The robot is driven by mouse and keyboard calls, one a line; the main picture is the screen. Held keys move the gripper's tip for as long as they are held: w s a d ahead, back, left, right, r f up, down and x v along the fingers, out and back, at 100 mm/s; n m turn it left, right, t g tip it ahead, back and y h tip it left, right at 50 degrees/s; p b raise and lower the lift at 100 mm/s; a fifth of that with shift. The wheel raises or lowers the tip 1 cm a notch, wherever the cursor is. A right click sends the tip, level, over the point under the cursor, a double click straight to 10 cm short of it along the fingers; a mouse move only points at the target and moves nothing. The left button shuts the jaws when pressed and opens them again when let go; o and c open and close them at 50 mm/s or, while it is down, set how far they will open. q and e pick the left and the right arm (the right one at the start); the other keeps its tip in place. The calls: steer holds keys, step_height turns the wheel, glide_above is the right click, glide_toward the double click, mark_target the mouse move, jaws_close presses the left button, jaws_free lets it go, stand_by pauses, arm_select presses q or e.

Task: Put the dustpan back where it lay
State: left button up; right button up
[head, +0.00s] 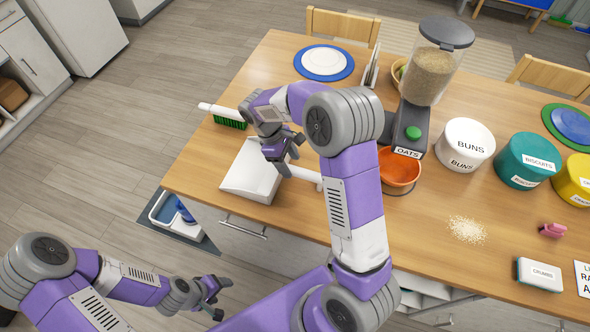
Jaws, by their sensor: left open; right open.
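The white dustpan (249,177) lies on the wooden table (195,160) near its left front corner, its pan to the left and its handle pointing right. My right gripper (284,162) is open at the dustpan, just above where the pan meets the handle. It hides part of that joint, and I cannot tell whether its fingers touch the dustpan. My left gripper (214,299) is open and empty, low in front of the table, away from the dustpan.
A brush (227,119) with green bristles lies behind the dustpan. An orange bowl (399,168) stands under the oats dispenser (434,75). Spilled crumbs (467,229), a pink object (552,230) and several labelled tubs are to the right. A tray (160,218) sits on the floor.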

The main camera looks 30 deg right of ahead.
steer(key=v, duration=0.5)
steer(key=shift+w+a+r+p, duration=0.1)
steer(key=shift+r+p, duration=0.2)
steer(key=shift+r, duration=0.05)
